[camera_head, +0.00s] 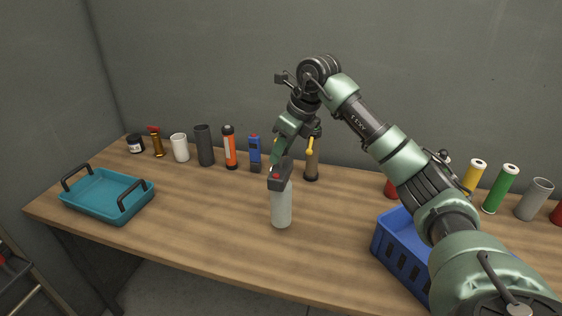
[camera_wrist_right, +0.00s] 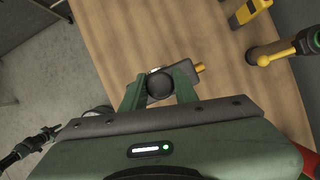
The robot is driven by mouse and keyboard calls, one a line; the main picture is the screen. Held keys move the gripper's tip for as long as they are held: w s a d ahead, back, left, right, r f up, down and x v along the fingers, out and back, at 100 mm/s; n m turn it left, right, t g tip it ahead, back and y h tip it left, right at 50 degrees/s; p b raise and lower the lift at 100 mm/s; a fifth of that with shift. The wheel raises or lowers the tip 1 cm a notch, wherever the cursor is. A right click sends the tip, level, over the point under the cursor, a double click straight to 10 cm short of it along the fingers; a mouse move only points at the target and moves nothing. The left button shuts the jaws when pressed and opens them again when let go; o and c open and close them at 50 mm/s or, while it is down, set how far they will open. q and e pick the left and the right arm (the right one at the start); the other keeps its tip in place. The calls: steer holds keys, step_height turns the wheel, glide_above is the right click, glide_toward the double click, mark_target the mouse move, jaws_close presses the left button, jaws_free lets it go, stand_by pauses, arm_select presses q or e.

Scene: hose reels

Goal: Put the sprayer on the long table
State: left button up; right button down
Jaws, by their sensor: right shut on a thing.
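The sprayer (camera_head: 282,205) is a pale grey bottle with a dark head and a red part on it. It is upright at the middle of the long table (camera_head: 215,215). My right gripper (camera_head: 280,156) comes down from above and behind and is shut on its head. In the right wrist view, the fingers (camera_wrist_right: 159,88) close around the sprayer's dark round top (camera_wrist_right: 160,84), with a yellow tip sticking out to the right. I cannot tell whether the bottle's base touches the table.
A teal tray (camera_head: 90,212) with dark handles stands at the left. A blue crate (camera_head: 395,249) is at the right, partly behind my arm. Several bottles and cans line the back, including a dark one with a yellow top (camera_head: 311,166) close behind the gripper.

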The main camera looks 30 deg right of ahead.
mark_target(281, 166)
step_height(281, 166, down, 3)
steer(key=shift+f+p, duration=0.1)
steer(key=shift+p, duration=0.25)
steer(key=shift+w+f, duration=0.1)
steer(key=shift+f, duration=0.3)
steer(key=c, duration=1.1)
jaws_free()
steer(key=shift+f, duration=0.1)
